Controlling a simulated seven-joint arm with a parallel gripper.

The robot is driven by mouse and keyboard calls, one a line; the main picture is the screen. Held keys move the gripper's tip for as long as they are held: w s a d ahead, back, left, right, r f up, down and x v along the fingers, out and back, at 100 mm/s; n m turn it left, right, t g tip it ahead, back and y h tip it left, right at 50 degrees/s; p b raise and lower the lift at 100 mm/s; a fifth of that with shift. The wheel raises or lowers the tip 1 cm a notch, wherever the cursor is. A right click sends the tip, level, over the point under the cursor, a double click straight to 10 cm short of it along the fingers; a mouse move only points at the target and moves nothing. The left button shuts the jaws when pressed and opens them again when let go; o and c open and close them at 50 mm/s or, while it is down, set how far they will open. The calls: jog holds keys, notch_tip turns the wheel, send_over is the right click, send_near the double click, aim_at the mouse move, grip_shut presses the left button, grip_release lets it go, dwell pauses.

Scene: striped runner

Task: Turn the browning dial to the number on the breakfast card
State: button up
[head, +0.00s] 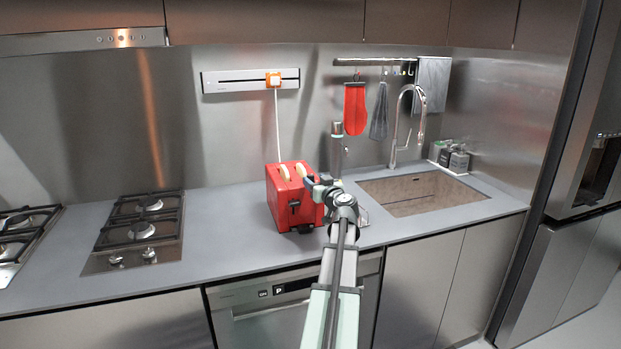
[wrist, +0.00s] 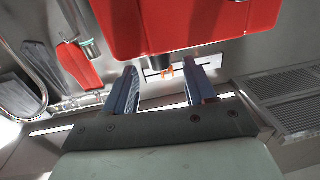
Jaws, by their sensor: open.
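A red toaster (head: 281,208) stands on the grey counter, with pale slices showing in its top slots. A dark part shows on its front in the head view, too small to identify as dial or lever. In the wrist view the toaster (wrist: 190,25) fills the top, and a dark knob-like part (wrist: 158,65) juts from it. My gripper (wrist: 162,88) is open, its two fingers apart with nothing between them, close to the toaster. In the head view my arm hides the toaster's right side. No breakfast card and no dial numbers can be made out.
An orange plug (head: 273,80) sits on the wall rail, its white cord (head: 277,125) running down behind the toaster. A sink (head: 425,192) with a tap (head: 395,145) is at right. A gas hob (head: 140,225) is at left. Counter between hob and toaster is clear.

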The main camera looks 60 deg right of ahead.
aim_at(312, 178)
jog(key=shift+x, duration=2.3)
jog(key=c, duration=0.9)
